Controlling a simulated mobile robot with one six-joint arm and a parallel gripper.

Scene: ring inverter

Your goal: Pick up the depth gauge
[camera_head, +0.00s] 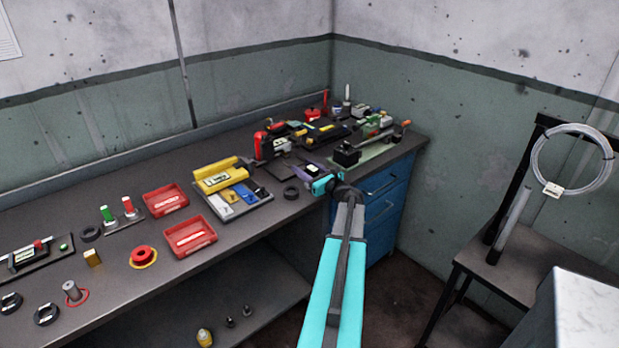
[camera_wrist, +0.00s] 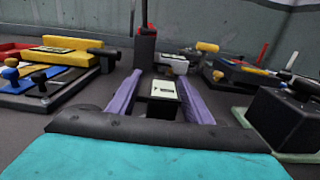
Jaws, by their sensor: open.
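I cannot tell for certain which object is the depth gauge. In the wrist view, a black piece with a pale label (camera_wrist: 162,89) shows between my gripper's purple fingers; its lettering is too small to read. My gripper (camera_wrist: 160,76) is open and holds nothing; I cannot tell if a finger touches the piece. Behind it stands a dark upright block with a red top (camera_wrist: 146,46). In the head view, my gripper (camera_head: 311,170) is low over the bench's right part, near a black and red labelled device (camera_head: 272,147). My arm and gripper hide part of the bench there.
A tray with yellow, blue and white pieces (camera_head: 245,205) lies left of my gripper. A black block on a green base (camera_head: 346,154) stands to the right. Cluttered tools (camera_head: 322,131) sit behind. A black ring (camera_head: 291,192) lies near the bench's front edge.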

